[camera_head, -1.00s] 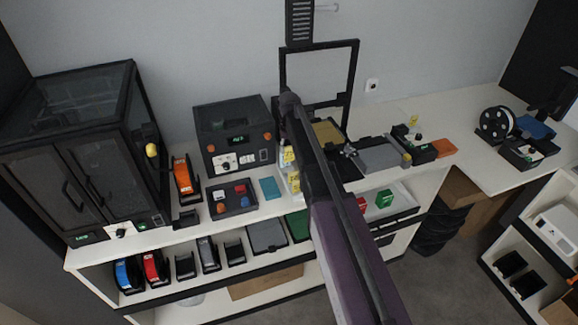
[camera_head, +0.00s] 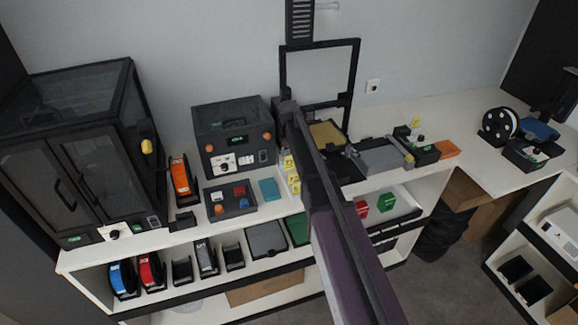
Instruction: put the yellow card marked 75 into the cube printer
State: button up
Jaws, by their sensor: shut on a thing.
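Small yellow cards (camera_head: 290,163) stand in a pale holder on the counter, just left of my arm; their marks are too small to read, so I cannot tell which is 75. My dark and purple arm (camera_head: 345,245) crosses the middle of the view and covers part of that area. My gripper cannot be made out; it is hidden behind the arm or out of view. A dark box-shaped machine (camera_head: 233,125) with a green display and orange knobs stands left of the arm. A tall dark cabinet machine (camera_head: 80,165) stands further left. I cannot tell which machine is the cube printer.
A tray with coloured knobs (camera_head: 246,206) and a teal pad (camera_head: 269,190) lie before the box machine. An open-frame machine with a yellow bed (camera_head: 327,134) stands behind my arm. The right counter (camera_head: 460,120) has free room.

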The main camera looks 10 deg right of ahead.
aim_at(289, 165)
jog(key=shift+f+b, duration=1.95)
jog(key=shift+f, duration=0.25)
jog(key=shift+f, duration=0.15)
jog(key=o, duration=0.8)
notch_tip(289, 165, up, 3)
jog(key=shift+f+p, duration=0.15)
jog(key=shift+p, duration=1)
jog(key=shift+w+a+r+p, duration=0.1)
jog(key=shift+w+r+p, duration=0.1)
jog(key=shift+r+p, duration=1.05)
jog(key=shift+w+r+p, duration=0.2)
jog(key=shift+r+p, duration=0.95)
jog(key=shift+p, duration=0.05)
jog(key=shift+s, duration=0.1)
